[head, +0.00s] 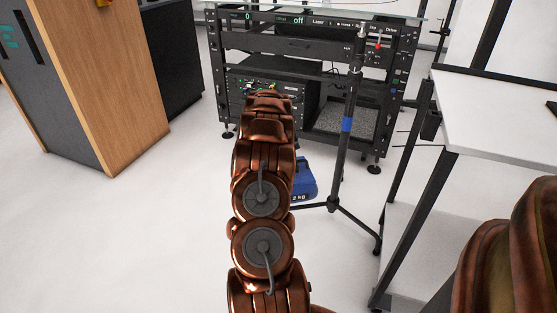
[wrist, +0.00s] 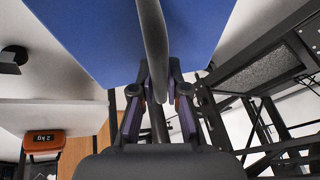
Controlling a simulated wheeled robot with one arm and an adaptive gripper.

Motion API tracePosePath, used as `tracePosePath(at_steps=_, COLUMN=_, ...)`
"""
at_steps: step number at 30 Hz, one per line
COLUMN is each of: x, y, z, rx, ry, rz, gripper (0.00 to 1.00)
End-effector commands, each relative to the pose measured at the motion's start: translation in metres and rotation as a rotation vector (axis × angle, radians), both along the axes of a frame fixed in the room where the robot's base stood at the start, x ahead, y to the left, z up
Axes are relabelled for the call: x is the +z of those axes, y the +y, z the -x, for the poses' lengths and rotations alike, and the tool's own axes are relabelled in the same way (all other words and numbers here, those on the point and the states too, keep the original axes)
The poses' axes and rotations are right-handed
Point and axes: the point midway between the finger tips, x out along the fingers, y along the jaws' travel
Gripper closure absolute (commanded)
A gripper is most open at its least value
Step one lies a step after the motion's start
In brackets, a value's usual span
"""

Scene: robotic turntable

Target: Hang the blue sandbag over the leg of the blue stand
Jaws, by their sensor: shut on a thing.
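The blue sandbag (head: 305,178) shows partly behind my arm in the head view, low beside the stand. In the wrist view the blue sandbag (wrist: 90,35) fills the top, with its grey handle (wrist: 153,45) running down between my fingers. My gripper (wrist: 158,90) is shut on that handle; in the head view my arm hides it. The blue stand (head: 346,125), a black tripod pole with a blue band, stands upright just right of the bag. One leg (head: 312,207) runs left toward the bag, and another (head: 358,226) runs right. Whether the bag touches a leg or the floor, I cannot tell.
A black equipment rack (head: 300,45) stands behind the stand. A white table (head: 500,110) with black legs is close on the right. A wood-sided cabinet (head: 110,80) stands at the left. The floor (head: 130,240) at the front left is clear.

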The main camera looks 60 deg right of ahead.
Motion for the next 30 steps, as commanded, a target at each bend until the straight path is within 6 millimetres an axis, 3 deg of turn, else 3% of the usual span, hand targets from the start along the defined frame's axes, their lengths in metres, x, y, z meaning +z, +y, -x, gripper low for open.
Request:
tracePosePath(at_steps=11, x=-0.006, y=-0.011, z=0.013, rx=-0.048, ry=-0.002, rz=0.008, gripper=1.00)
tracePosePath(at_steps=30, x=-0.044, y=-0.010, z=0.014, rx=-0.047, ry=0.000, rz=0.005, gripper=1.00)
